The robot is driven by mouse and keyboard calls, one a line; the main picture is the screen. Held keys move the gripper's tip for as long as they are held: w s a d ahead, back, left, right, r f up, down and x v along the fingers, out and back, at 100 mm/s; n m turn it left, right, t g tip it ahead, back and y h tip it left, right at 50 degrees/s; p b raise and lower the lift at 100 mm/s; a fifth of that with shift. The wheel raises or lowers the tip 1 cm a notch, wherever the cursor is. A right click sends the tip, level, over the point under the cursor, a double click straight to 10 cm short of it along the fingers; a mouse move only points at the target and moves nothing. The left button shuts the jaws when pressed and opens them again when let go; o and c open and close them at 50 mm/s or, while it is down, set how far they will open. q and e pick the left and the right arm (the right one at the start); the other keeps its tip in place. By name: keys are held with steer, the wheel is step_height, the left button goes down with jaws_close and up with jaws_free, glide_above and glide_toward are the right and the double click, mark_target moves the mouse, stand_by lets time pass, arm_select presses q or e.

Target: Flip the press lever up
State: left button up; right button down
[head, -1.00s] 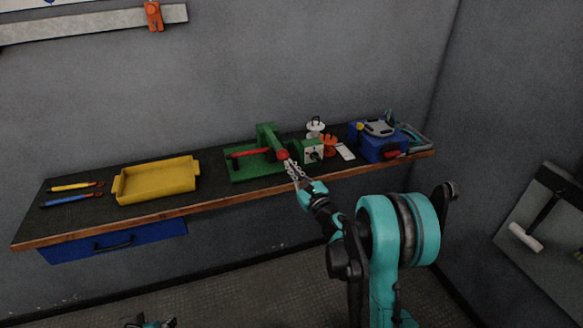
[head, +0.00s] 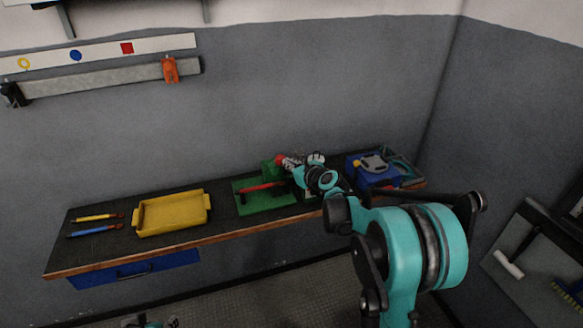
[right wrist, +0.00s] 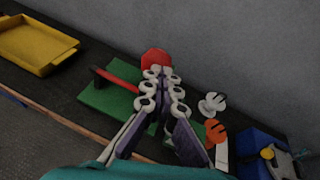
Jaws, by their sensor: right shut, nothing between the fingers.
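The green press (head: 270,170) stands on its green base plate (head: 248,207) on the workbench. Its lever's red knob (head: 281,159) is now up at the top of the press; the lever arm is largely hidden by my right gripper. My right gripper (head: 291,163) is at the knob, shut and empty. In the right wrist view the closed fingertips (right wrist: 163,73) are right at the red knob (right wrist: 155,58), seeming to touch it. A red bar (head: 262,187) lies low across the base. A small dark and teal part at the head view's bottom edge may be my left gripper (head: 150,321).
A yellow tray (head: 139,219) and two pens or tools (head: 97,217) are on the bench's left. A blue box (head: 373,178) stands on the right. A white item (right wrist: 213,103) and an orange item (right wrist: 216,132) stand close right of the press. The wall is behind.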

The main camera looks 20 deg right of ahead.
arm_select(q)
steer(key=shift+r+p, duration=0.45)
steer(key=shift+r, duration=0.2)
arm_select(e)
steer(key=shift+w+r, duration=0.8)
steer(key=shift+r, duration=0.1)
